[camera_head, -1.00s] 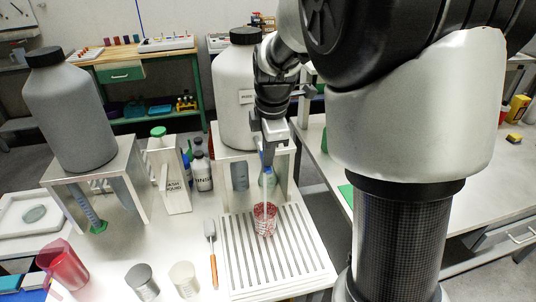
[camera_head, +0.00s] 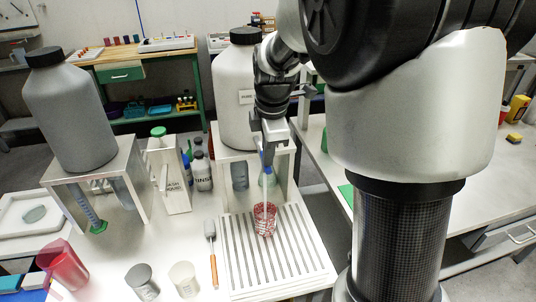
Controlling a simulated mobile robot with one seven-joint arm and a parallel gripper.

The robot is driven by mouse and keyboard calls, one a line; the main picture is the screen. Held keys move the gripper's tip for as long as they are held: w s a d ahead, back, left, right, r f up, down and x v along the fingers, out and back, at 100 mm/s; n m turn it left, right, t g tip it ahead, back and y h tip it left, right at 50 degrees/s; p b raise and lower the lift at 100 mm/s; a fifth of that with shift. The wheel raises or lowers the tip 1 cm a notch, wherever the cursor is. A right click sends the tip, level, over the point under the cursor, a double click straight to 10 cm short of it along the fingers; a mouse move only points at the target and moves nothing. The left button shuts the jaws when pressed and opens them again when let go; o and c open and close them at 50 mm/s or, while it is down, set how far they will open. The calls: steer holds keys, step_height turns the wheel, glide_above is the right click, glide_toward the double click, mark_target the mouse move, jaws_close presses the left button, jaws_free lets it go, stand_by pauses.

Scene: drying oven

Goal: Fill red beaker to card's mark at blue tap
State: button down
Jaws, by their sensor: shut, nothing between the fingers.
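A red-patterned see-through beaker (camera_head: 265,219) stands upright on the slatted drain rack (camera_head: 325,270), below the tap of the large white bottle (camera_head: 234,85). A thin pale vertical line, looking like a stream of liquid, runs down into it; its fill level is too small to read. My gripper (camera_head: 269,146) is shut and empty at the blue tap (camera_head: 268,160), above the beaker, and partly hides it. A second red vessel (camera_head: 66,268), tilted-looking with a spout, stands at the front left. I cannot make out a card with a mark.
A grey bottle (camera_head: 68,110) sits on a stand (camera_head: 132,160) at left. A wash-liquid dispenser (camera_head: 172,175) and a rinse bottle (camera_head: 202,174) stand between.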

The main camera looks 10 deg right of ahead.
steer(key=shift+p+v, duration=0.5)
steer(key=shift+v, duration=0.3)
steer(key=shift+w, duration=0.15)
steer(key=shift+r+p, duration=0.5)
steer(key=shift+r, duration=0.05)
steer(key=w+p+v, duration=0.2)
steer(key=p+v, duration=0.1)
steer(key=v, duration=0.9)
steer(key=shift+w+r, duration=0.15)
steer(key=shift+r, duration=0.45)
